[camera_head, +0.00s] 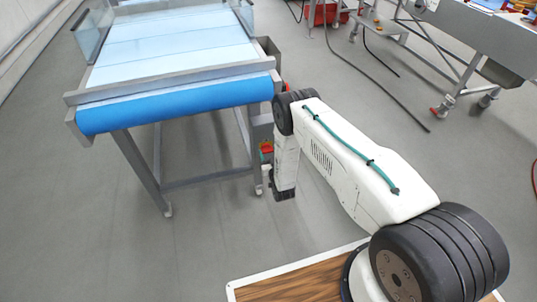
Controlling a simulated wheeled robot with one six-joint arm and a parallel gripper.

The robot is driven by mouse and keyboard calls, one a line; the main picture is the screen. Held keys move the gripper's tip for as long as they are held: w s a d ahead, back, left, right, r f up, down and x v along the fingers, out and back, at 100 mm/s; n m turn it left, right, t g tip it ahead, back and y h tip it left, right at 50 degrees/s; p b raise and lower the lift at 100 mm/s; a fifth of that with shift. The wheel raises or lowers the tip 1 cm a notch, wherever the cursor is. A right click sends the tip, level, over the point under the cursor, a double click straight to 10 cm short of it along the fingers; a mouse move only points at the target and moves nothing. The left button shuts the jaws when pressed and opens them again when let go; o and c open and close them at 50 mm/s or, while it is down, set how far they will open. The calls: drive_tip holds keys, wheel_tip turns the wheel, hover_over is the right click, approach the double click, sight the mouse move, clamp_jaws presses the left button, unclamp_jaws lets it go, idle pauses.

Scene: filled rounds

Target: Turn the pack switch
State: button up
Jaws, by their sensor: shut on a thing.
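A grey control box (262,132) hangs at the right front corner of the blue-belt conveyor. The pack switch itself is not clear; my arm covers part of the box. My gripper (284,194) shows as a small dark end at the foot of the white wrist, right beside the box. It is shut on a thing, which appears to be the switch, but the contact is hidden.
The conveyor (168,97) stands on grey metal legs with castors. A red spot shows at its right edge, behind my arm. Another steel machine (470,45) and a red crate (324,14) stand at the back right. Dark cables lie on the floor.

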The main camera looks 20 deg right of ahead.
drive_tip(key=o, duration=1)
drive_tip(key=s, duration=0.7)
drive_tip(key=shift+s, duration=0.4)
